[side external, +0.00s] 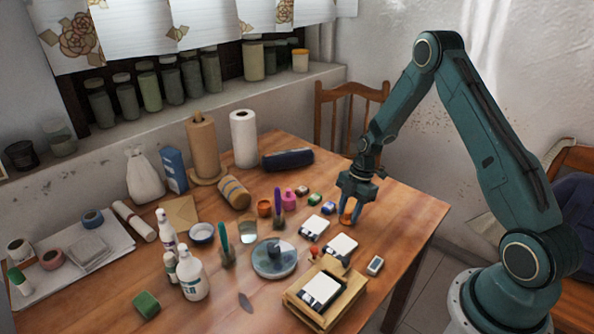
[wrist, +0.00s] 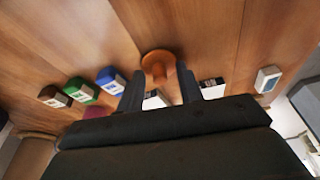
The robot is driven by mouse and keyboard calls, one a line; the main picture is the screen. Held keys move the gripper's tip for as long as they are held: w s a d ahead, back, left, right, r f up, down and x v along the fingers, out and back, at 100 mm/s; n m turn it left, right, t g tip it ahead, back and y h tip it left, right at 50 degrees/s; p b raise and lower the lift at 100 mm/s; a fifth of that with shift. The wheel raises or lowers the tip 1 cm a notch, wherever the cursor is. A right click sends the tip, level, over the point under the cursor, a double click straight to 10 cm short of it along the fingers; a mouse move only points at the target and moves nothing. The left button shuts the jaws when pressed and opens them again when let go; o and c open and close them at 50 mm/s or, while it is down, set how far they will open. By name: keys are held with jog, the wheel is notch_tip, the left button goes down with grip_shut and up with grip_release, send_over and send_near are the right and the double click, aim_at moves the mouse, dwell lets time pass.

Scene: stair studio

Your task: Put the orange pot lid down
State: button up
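The orange pot lid (side external: 348,213) is at my fingertips, low over the right part of the wooden table. In the wrist view the lid (wrist: 158,63) shows as a round orange shape just beyond the fingertips, with an orange part running beside the right finger. My gripper (side external: 350,207) points down with its fingers on either side of the lid. In the wrist view my gripper (wrist: 160,80) has its fingers apart, with a gap between the left finger and the orange part. Whether the lid touches the table is hard to tell.
White-labelled black squares (side external: 341,246) lie in front of the gripper, and a wooden tray (side external: 330,318) stands nearer. Small coloured blocks (side external: 329,207) lie to the left. A small grey device (side external: 375,265) lies in front. The table's right edge (side external: 430,225) has clear wood beside it.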

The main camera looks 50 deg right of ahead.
jog(key=shift+r, duration=0.1)
jog(key=v, duration=1.2)
dwell(0.5)
jog(key=s+a+r+m+t+h, duration=0.1)
jog(key=s+a+r+m, duration=0.4)
jog(key=r, duration=0.4)
jog(key=s+a+r+m+t+h, duration=0.1)
jog(key=s+a+r+m, duration=0.2)
jog(key=a+r, duration=0.5)
jog(key=s+a+r+m+t, duration=0.1)
jog(key=s+m, duration=0.1)
jog(key=s, duration=0.3)
jog(key=s+a+r+m+t, duration=0.1)
jog(key=s+a+r+m, duration=0.1)
jog(key=s, duration=0.3)
jog(key=s+a+r+m+t+h, duration=0.1)
jog(key=s+a+r+m, duration=0.1)
jog(key=s+m, duration=0.2)
jog(key=shift+s+r, duration=0.25)
jog(key=shift+s, duration=0.35)
